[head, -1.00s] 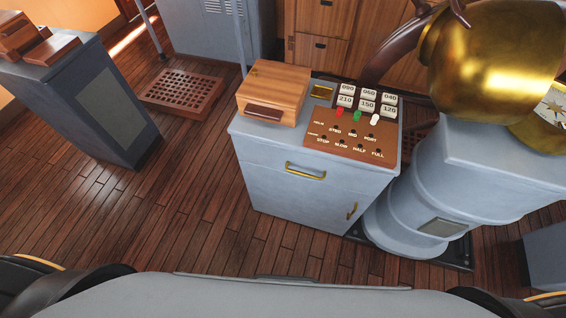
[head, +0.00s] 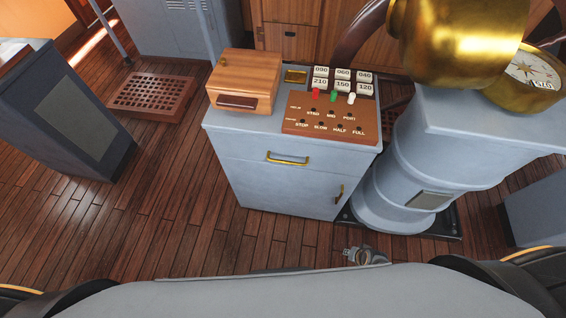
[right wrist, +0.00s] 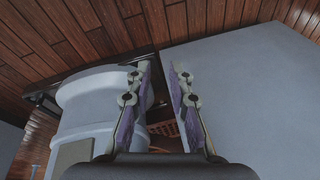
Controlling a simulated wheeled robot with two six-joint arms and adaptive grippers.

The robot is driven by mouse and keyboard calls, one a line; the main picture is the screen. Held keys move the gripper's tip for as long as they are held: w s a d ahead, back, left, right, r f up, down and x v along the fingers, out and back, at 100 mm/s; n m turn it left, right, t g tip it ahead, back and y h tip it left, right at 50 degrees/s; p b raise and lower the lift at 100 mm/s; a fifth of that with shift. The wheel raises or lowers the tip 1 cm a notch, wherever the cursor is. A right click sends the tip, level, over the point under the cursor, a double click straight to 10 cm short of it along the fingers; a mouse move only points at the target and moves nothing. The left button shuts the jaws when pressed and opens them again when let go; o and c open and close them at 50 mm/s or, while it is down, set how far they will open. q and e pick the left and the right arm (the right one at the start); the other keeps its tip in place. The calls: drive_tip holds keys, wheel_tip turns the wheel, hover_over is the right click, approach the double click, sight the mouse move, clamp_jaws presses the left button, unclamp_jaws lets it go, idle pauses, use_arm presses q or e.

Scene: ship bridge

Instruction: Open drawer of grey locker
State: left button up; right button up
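The grey locker (head: 250,180) stands ahead of me. Its upper drawer (head: 255,150) is shut, flush with the front, and has a horizontal brass handle (head: 288,159). A lower door carries a vertical brass handle (head: 339,194). In the right wrist view, a large flat grey surface (right wrist: 255,80), apparently the locker, fills the right side. My right gripper (right wrist: 160,80) has its two fingers apart with nothing between them. In the head view, a small part of a gripper, apparently the right one (head: 362,256), shows low in front of the locker, apart from the handles. My left gripper is out of view.
On the locker top are a wooden box (head: 243,80) and a brown control panel (head: 330,117). A grey pedestal (head: 400,190) with a brass binnacle (head: 455,45) stands close on the right. A dark grey cabinet (head: 75,110) and a wooden grating (head: 155,95) are left. Floor before the locker is clear.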

drive_tip(key=w+a+r+m+t+y+b, duration=0.2)
drive_tip(key=w+m, duration=0.1)
drive_tip(key=w, duration=0.7)
drive_tip(key=m+t+y+b, duration=0.4)
drive_tip(key=y+b, duration=0.1)
drive_tip(key=y, duration=0.5)
approach(288, 162)
use_arm(q)
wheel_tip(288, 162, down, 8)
drive_tip(key=shift+p, duration=0.45)
use_arm(e)
drive_tip(key=x, duration=1)
drive_tip(key=shift+f, duration=0.3)
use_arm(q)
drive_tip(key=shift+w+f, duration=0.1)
use_arm(e)
clamp_jaws()
